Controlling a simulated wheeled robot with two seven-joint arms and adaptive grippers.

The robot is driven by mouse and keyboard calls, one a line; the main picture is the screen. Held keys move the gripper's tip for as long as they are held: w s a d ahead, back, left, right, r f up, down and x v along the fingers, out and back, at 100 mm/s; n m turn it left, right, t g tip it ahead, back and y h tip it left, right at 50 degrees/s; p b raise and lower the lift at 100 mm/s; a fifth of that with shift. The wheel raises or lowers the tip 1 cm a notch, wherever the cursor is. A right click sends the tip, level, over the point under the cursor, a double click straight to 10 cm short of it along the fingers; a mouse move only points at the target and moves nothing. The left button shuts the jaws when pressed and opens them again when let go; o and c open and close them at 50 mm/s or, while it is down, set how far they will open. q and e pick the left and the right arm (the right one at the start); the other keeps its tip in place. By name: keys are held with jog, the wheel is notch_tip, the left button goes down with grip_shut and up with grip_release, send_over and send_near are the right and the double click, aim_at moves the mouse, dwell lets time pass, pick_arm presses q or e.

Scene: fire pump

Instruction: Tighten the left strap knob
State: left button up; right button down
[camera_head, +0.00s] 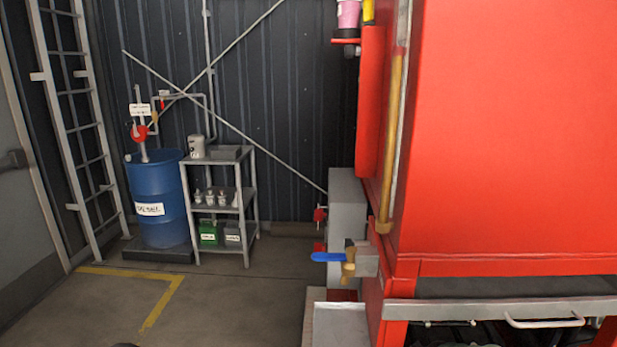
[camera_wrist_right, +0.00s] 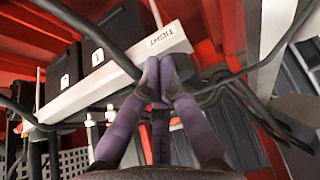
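In the right wrist view, my right gripper (camera_wrist_right: 162,76) has its two purple fingers drawn together at the tips. The tips are at a pale grey bar (camera_wrist_right: 118,72) marked "TIGHT", close beside its label. I cannot make out a strap knob; if one is between or behind the fingertips, the fingers hide it. Two black boxes (camera_wrist_right: 112,32) (camera_wrist_right: 62,66) with white number labels sit behind the bar. My left gripper is in neither view.
Dark tubes and hoses (camera_wrist_right: 85,30) cross close around the fingers. The head view shows a large red cabinet (camera_head: 510,130) at right, a blue-handled valve (camera_head: 328,257), a grey shelf cart (camera_head: 245,205) and a blue drum (camera_head: 160,190). The floor at left is clear.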

jog(key=shift+w, duration=0.25)
dwell(0.4)
jog(key=shift+a, duration=0.15)
jog(key=shift+s, duration=0.15)
dwell(0.4)
notch_tip(320, 180, up, 6)
jog(key=p, duration=0.3)
jog(key=shift+s+p, duration=0.25)
jog(key=shift+p, duration=0.05)
